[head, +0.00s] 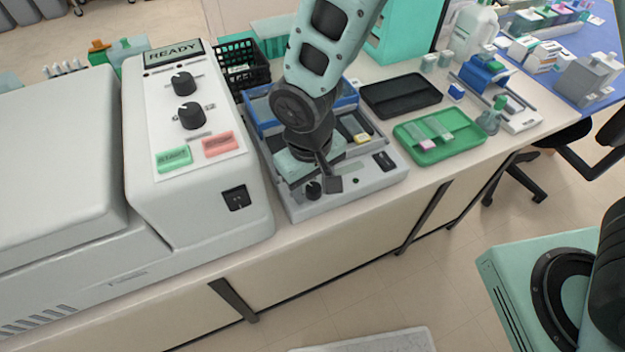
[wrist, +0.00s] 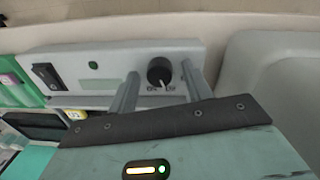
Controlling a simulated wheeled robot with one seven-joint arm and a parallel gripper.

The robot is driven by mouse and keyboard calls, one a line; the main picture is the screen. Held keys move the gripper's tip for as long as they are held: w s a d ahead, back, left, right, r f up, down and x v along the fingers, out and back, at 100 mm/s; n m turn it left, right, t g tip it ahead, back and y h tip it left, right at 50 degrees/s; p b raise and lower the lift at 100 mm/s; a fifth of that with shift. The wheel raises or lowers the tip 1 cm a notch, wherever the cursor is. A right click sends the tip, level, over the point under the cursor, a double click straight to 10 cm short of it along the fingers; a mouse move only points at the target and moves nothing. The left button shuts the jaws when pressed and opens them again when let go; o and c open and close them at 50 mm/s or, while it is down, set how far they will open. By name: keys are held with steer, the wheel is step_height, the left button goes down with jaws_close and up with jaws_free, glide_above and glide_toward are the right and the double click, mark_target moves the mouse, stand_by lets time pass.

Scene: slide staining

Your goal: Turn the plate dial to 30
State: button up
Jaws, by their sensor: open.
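The plate dial (wrist: 160,74) is a small black round knob with a white pointer line, on the pale front panel of the slide-warming unit (wrist: 115,60). In the wrist view its pointer slants down toward the right; small marks beside it are too blurred to read. The dial also shows in the head view (head: 313,190) at the unit's front left. My gripper (head: 322,183) is over the unit's front. In the wrist view my gripper (wrist: 160,68) is open, with one finger on each side of the dial and visible gaps between. Nothing is held.
A black rocker switch (wrist: 45,76) and a green spot (wrist: 93,65) share the panel. A large white machine (head: 195,120) with two knobs and a READY display stands close on the left. A black tray (head: 402,94) and a green tray (head: 440,137) lie to the right.

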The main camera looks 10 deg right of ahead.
steer(key=c, duration=1)
steer(key=shift+n, duration=0.3)
steer(key=n, duration=0.4)
steer(key=shift+n, duration=2)
steer(key=o, duration=1)
